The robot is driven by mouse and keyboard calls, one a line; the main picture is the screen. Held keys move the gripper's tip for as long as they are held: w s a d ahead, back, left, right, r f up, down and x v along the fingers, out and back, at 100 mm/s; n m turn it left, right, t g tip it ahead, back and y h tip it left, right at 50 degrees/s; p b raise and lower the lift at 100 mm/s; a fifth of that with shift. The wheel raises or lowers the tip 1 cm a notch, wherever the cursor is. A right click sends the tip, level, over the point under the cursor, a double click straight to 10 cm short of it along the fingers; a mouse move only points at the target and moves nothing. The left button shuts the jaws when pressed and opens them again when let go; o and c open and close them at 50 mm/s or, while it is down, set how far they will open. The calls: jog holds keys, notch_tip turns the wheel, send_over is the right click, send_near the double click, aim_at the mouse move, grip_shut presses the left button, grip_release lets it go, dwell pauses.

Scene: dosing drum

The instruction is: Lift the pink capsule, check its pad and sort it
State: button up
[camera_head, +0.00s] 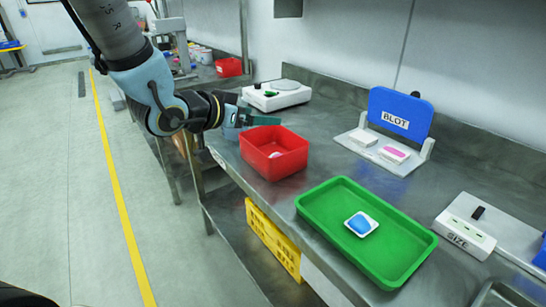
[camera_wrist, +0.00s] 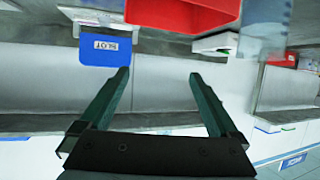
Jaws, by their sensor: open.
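My gripper (camera_head: 262,119) is at the end of the arm, above the bench beside the back left of the red bin. In the wrist view my gripper (camera_wrist: 159,74) has its two dark green fingers wide apart with nothing between them. A small pale pinkish thing (camera_head: 275,154) lies in the red bin (camera_head: 289,162); I cannot tell for sure whether it is the pink capsule. A blue panel marked BLOT (camera_head: 402,115) stands upright behind two white blocks, one with a pink top (camera_head: 394,154). The red bin also shows in the wrist view (camera_wrist: 185,14).
A green tray (camera_head: 330,236) holds a white piece with a blue top (camera_head: 361,224). A white device marked SIZE (camera_head: 465,233) stands at the right. A yellow crate (camera_head: 273,240) is below the bench.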

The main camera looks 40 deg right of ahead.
jog(key=shift+b+v, duration=0.85)
jog(key=shift+v, duration=1.15)
